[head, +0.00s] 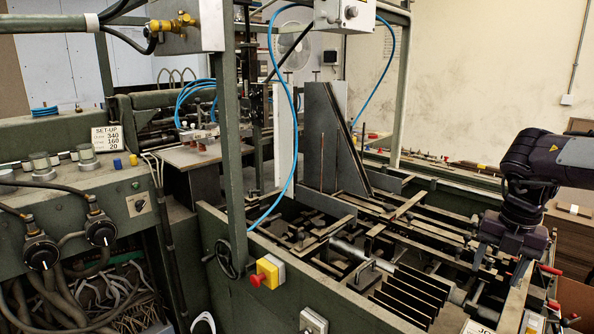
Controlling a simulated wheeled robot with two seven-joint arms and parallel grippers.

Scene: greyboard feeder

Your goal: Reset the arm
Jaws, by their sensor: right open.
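My right arm comes in from the right edge, dark and jointed. Its wrist bends down, and the right gripper (500,268) points downward over the right side of the machine bed. The gripper is open, and I see nothing held in it. Its fingertips are dark and hard to separate from the rails behind them, so I cannot tell if they touch anything. My left gripper is not in view. The greyboard feeder (225,224) is a green metal frame with slatted rails (408,205) and an upright grey plate (322,140).
A green post (235,190) and blue hoses stand left of the bed. A red stop button on a yellow box (268,272) sits on the near side. A control panel with knobs (70,215) fills the left. Red-handled clamps (550,270) lie near the gripper.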

